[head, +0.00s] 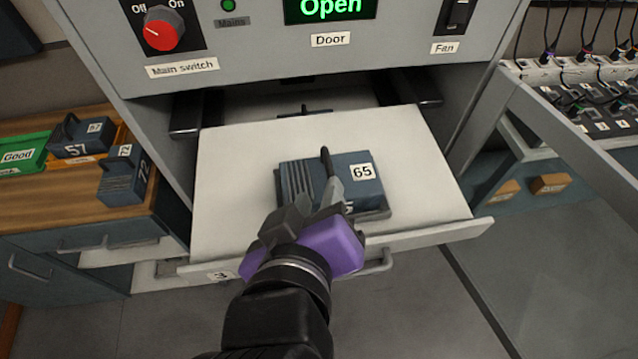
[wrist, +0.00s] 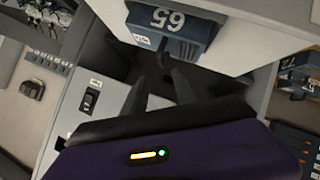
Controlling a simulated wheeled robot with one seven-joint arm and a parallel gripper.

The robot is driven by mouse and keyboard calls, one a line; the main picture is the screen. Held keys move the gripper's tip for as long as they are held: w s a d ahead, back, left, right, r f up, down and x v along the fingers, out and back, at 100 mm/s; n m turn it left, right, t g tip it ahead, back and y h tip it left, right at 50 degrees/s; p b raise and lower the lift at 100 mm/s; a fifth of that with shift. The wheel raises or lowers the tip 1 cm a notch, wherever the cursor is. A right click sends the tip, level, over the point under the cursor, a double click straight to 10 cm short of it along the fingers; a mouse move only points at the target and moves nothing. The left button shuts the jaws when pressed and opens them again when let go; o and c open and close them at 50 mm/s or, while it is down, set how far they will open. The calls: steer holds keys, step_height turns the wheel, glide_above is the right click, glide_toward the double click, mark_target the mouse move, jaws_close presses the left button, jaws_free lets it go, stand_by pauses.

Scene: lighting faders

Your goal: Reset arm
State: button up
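My gripper (head: 318,205) reaches over the pulled-out white drawer (head: 230,160) in the head view. A blue-grey module marked 65 (head: 365,180) lies on that drawer, partly hidden behind my gripper. In the wrist view, the module's labelled face (wrist: 165,20) shows at the top, beyond my fingertips (wrist: 162,88). The two dark fingers stand apart with nothing visible between them. I cannot tell whether a finger touches the module.
The cabinet has a red main switch (head: 160,30), an "Open" door display (head: 330,8) and a fan switch (head: 458,15). Modules 57 (head: 82,140) and 72 (head: 122,182) sit on the left wooden top. An open door (head: 575,130) stands at right.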

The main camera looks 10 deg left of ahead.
steer(key=w+a+r+n+t+y, duration=0.2)
steer(key=a+r+t+y, duration=0.1)
steer(key=a+r+y, duration=0.25)
steer(key=s+d+f+m, duration=0.1)
steer(key=s+d+f, duration=0.1)
steer(key=d+f, duration=0.1)
steer(key=s+d+f+m+t+y, duration=0.1)
steer(key=s+d+f, duration=0.1)
steer(key=d, duration=0.3)
steer(key=s+d+f+t+y, duration=0.1)
steer(key=s+d+f, duration=0.1)
steer(key=d+f, duration=0.2)
steer(key=shift+s+d+f+m+y, duration=0.1)
steer(key=shift+s+f+m+y, duration=0.15)
steer(key=shift+s+f+m, duration=0.15)
steer(key=s+d+f+m+g+h, duration=0.1)
steer(key=s+d+f+m+h, duration=0.2)
steer(key=s+d, duration=0.5)
steer(key=s+d+f+m+g+h, duration=0.1)
steer(key=s+d+f+m+h, duration=0.2)
steer(key=s+d+f, duration=0.3)
steer(key=shift+s+d+f+h+b, duration=0.35)
steer(key=shift+s+d+h, duration=0.35)
steer(key=shift+s+d, duration=0.5)
